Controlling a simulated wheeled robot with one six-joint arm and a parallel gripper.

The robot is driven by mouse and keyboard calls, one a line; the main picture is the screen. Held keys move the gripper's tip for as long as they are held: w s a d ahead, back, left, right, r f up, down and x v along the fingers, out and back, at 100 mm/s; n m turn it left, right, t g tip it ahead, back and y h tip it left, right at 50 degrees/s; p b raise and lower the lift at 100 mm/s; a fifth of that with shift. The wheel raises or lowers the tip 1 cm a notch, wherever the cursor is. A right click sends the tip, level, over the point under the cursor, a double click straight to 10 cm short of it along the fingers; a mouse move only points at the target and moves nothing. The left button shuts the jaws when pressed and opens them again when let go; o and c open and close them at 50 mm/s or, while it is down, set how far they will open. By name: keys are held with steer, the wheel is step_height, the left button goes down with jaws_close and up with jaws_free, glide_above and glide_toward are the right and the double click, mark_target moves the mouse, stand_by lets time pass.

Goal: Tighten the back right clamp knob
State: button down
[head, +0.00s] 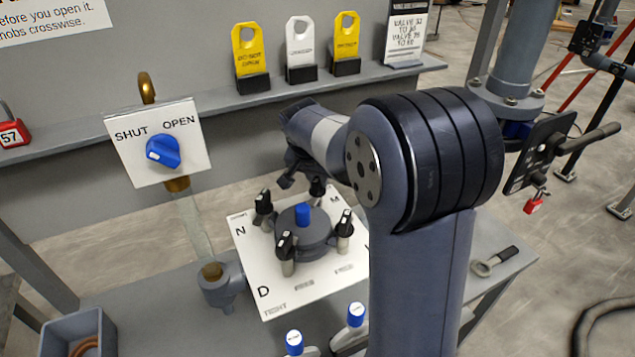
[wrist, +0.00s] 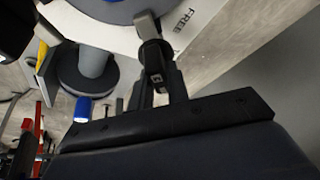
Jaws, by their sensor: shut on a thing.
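The filter press's round grey lid (head: 303,232) with a blue centre cap (head: 303,214) sits on a white plate (head: 270,293). Black clamp knobs on pale posts stand around it. The back right clamp knob (head: 317,187) is under my gripper (head: 303,178) and partly hidden by it. In the wrist view this black knob (wrist: 153,58) stands between my fingers, and my gripper (wrist: 157,75) is shut on it. The back left knob (head: 263,202), front left knob (head: 285,244) and front right knob (head: 345,221) stand clear of my gripper.
A blue valve knob (head: 163,151) on a SHUT/OPEN plate is at the left. Yellow and white tags (head: 300,45) stand on the back shelf. Two blue-capped handles (head: 355,314) are in front, and a wrench-like tool (head: 495,261) lies at the right.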

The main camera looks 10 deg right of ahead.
mark_target(311, 203)
stand_by(0.3)
steer(key=c, duration=1.4)
jaws_free()
steer(key=shift+o, duration=0.2)
steer(key=b+v, duration=0.1)
steer(key=v, duration=1)
steer(key=shift+f, duration=0.2)
